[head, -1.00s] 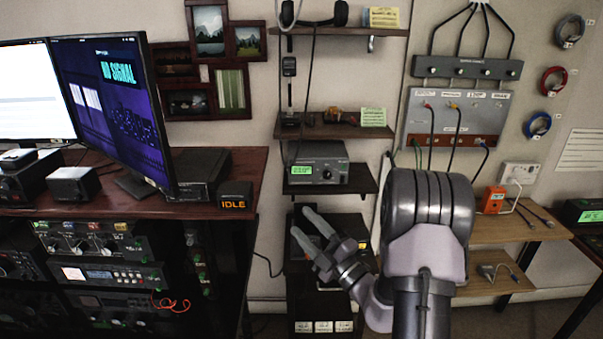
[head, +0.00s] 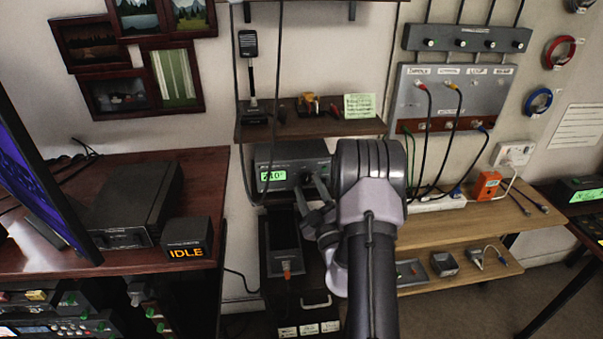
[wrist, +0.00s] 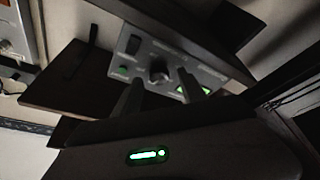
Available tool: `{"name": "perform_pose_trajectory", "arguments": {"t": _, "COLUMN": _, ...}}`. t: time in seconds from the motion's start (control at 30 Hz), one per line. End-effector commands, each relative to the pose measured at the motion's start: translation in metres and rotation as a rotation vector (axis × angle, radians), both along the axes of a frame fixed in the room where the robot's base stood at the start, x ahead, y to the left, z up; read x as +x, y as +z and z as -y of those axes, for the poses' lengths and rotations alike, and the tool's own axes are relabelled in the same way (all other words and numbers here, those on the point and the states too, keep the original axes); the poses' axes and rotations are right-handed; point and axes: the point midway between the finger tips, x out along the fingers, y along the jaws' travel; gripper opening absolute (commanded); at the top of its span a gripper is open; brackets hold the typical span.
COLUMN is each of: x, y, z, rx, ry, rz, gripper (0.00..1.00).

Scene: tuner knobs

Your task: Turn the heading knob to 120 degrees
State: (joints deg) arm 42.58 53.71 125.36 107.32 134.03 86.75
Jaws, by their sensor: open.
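The heading unit (head: 285,165) is a dark box with a green display (head: 272,176) on the shelf at the middle. The display appears to read about 210°. My gripper (head: 310,184) is at the unit's front face, right of the display, and hides the knob in the head view. In the wrist view, the round dark knob (wrist: 159,69) shows on the grey panel between my two open fingers (wrist: 158,80). Whether the fingers touch it I cannot tell. One finger partly covers the green display (wrist: 193,90).
A shelf with small items (head: 300,124) hangs above the unit. A dark device with an orange tip (head: 285,245) stands below. At left is a desk with an IDLE box (head: 187,242). A cabled panel (head: 455,98) is on the right wall.

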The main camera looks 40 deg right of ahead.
Motion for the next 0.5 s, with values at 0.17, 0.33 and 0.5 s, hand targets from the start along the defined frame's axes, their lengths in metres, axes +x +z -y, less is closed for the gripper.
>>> {"name": "perform_pose_trajectory", "arguments": {"t": 0.17, "x": 0.0012, "y": 0.0033, "z": -0.0005, "rx": -0.001, "ry": -0.002, "rz": 0.000, "gripper": 0.49}}
{"name": "perform_pose_trajectory", "arguments": {"t": 0.33, "x": 0.0014, "y": 0.0032, "z": -0.0005, "rx": -0.001, "ry": -0.002, "rz": -0.001, "gripper": 0.49}}
{"name": "perform_pose_trajectory", "arguments": {"t": 0.5, "x": 0.0014, "y": 0.0032, "z": -0.0004, "rx": -0.001, "ry": -0.002, "rz": -0.001, "gripper": 0.29}}
